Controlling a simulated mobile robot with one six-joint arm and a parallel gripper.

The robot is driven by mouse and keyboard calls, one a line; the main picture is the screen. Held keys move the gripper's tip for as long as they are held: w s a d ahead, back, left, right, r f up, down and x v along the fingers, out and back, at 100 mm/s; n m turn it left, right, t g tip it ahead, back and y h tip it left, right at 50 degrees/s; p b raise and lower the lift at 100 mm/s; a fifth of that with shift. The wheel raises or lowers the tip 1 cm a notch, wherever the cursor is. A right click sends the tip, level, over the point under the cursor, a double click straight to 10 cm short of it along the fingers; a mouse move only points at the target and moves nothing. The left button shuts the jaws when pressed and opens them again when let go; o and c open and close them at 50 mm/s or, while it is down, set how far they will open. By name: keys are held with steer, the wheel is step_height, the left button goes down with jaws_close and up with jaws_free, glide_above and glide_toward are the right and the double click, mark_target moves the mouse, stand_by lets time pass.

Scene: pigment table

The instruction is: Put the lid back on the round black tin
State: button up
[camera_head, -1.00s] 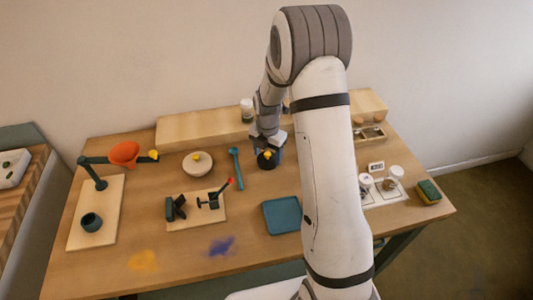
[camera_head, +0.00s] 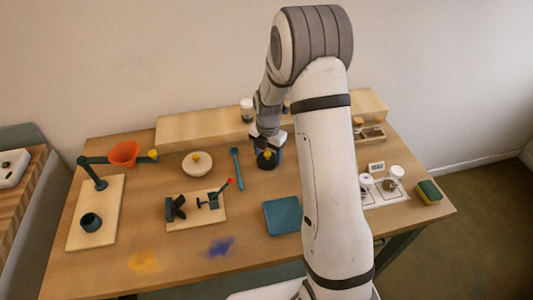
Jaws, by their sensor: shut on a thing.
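The lid is low, close to the table top. The fingers and the lid hide what lies directly under it, so I cannot tell the round black tin apart from the lid or whether the two touch.
A teal square tray (camera_head: 282,216) is in front. A wooden shelf (camera_head: 190,127) runs behind. My arm covers the table right of the tray.

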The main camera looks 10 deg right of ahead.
steer(key=o, duration=1)
steer(key=shift+o, duration=0.7)
steer(key=shift+o, duration=0.7)
steer(key=shift+r+p, duration=1.9)
steer(key=shift+r, duration=1.6)
steer(key=shift+c, duration=0.2)
jaws_close()
